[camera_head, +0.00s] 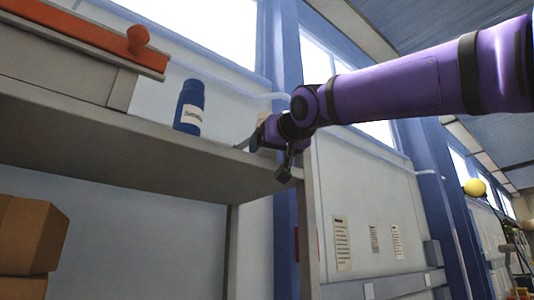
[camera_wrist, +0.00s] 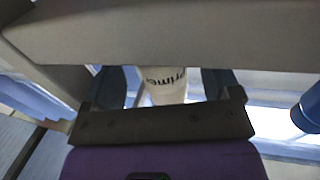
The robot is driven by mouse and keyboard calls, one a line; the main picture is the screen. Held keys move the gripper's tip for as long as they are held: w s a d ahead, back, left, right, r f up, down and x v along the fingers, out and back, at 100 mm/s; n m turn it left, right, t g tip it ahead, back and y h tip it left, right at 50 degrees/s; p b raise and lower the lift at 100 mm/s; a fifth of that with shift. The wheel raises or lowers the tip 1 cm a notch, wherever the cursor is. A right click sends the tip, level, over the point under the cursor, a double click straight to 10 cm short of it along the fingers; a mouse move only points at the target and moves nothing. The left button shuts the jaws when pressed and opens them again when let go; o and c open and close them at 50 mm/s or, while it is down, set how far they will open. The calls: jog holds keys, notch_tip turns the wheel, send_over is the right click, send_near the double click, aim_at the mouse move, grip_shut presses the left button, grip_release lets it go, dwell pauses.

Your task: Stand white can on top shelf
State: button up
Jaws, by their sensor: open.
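The white can (camera_wrist: 166,86) with dark "Primer" lettering shows between the two dark fingers of my gripper (camera_wrist: 164,84) in the wrist view. A grey shelf edge crosses the view in front and hides part of the can. My gripper is open, with a finger on each side of the can. In the head view my gripper (camera_head: 269,156) is at the right end of the grey top shelf (camera_head: 120,140), close to its front edge. I cannot make out the can clearly there, nor tell whether it rests on the shelf.
A blue bottle (camera_head: 189,106) with a white label stands on the shelf, left of my gripper; a blue object (camera_wrist: 308,108) shows at the wrist view's right edge. An orange-topped box (camera_head: 70,60) fills the shelf's left. Cardboard boxes (camera_head: 28,235) sit below. Shelf between bottle and gripper looks clear.

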jog(key=v, duration=0.8)
jog(key=shift+s, duration=0.25)
jog(key=shift+d, duration=0.1)
jog(key=s+d+f+m+g+h, duration=0.1)
jog(key=s+d+f+g+h, duration=0.1)
jog(key=d+f, duration=0.5)
jog(key=s+d+f+m+g+h, duration=0.1)
jog(key=d+f+g+h, duration=0.15)
jog(key=f, duration=0.95)
jog(key=s+d+f+m+g+h, duration=0.1)
jog(key=s+d+f+g, duration=0.1)
jog(key=d+f, duration=0.55)
jog(key=s+d+f+g, duration=0.1)
jog(key=s+f, duration=0.3)
jog(key=f, duration=0.3)
jog(key=s+d+f+g, duration=0.2)
jog(key=s+f, duration=0.2)
jog(key=f, duration=0.4)
jog(key=s+d+f+m+g, duration=0.1)
jog(key=s+d+f+g, duration=0.1)
jog(key=s+f, duration=0.2)
notch_tip(320, 180, down, 4)
jog(key=shift+r+h, duration=0.1)
jog(key=shift+h, duration=0.35)
